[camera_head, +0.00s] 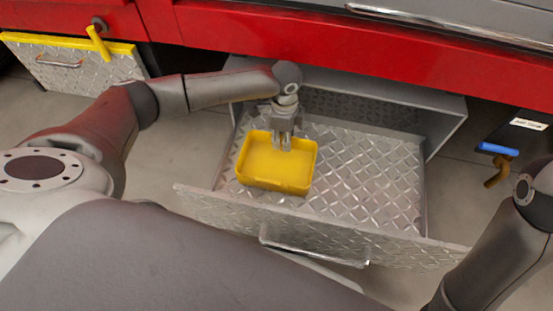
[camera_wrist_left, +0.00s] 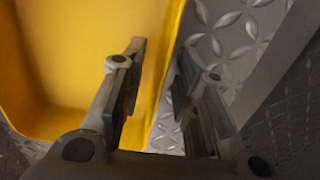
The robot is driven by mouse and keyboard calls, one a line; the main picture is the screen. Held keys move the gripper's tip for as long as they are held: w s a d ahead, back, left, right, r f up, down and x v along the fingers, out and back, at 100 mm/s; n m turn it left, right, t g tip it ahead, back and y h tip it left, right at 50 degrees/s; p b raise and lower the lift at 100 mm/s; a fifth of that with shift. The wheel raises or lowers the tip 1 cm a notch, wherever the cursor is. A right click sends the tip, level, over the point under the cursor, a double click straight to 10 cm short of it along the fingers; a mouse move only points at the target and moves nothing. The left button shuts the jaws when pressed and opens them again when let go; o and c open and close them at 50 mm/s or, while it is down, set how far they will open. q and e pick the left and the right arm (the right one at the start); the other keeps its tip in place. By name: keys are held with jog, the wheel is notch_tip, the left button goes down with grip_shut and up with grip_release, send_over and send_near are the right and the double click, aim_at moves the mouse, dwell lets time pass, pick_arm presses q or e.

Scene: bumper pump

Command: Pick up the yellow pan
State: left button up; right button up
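The yellow pan (camera_head: 275,168) is a rectangular, shallow tray. It sits in the left part of the open diamond-plate drawer. My left gripper (camera_head: 281,143) is over the pan's far edge. In the left wrist view the pan (camera_wrist_left: 85,60) fills the left side. There my left gripper (camera_wrist_left: 155,85) is open, with one finger over the pan's inside and the other outside its wall. The pan's wall runs between the two fingers; I cannot tell whether either touches it. My right gripper is outside the views; only part of my right arm shows at the right edge.
The open drawer (camera_head: 370,185) has a bare floor to the right of the pan, and a metal handle (camera_head: 315,250) on its front. A red cabinet edge (camera_head: 330,50) runs above it. A blue-handled valve (camera_head: 498,150) is at the right, a yellow-handled one (camera_head: 98,42) at the left.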

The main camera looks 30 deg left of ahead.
pick_arm(q)
grip_shut()
jog(key=shift+r, duration=0.1)
dwell(0.4)
